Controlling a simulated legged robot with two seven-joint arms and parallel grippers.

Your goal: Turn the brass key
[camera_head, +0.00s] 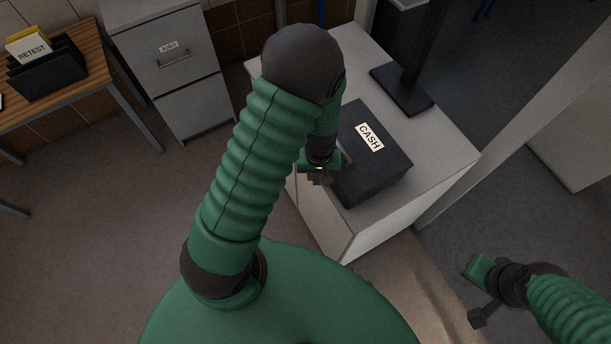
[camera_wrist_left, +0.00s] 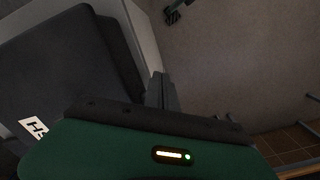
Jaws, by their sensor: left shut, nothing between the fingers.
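A dark cash box (camera_head: 365,160) with a white CASH label sits on the white cabinet. My left gripper (camera_head: 318,177) is at the box's left side, with its fingers shut and empty. In the left wrist view my left gripper's fingers (camera_wrist_left: 162,88) show beside the edge of the dark box (camera_wrist_left: 60,75). I cannot tell whether they touch it. I cannot make out the brass key in either view.
The white cabinet (camera_head: 435,135) also carries a dark stand (camera_head: 405,90) behind the box. A grey filing cabinet (camera_head: 170,60) stands at the back left, beside a wooden table (camera_head: 80,70) with a RETEST folder rack (camera_head: 45,70). The floor (camera_head: 120,230) at left is clear.

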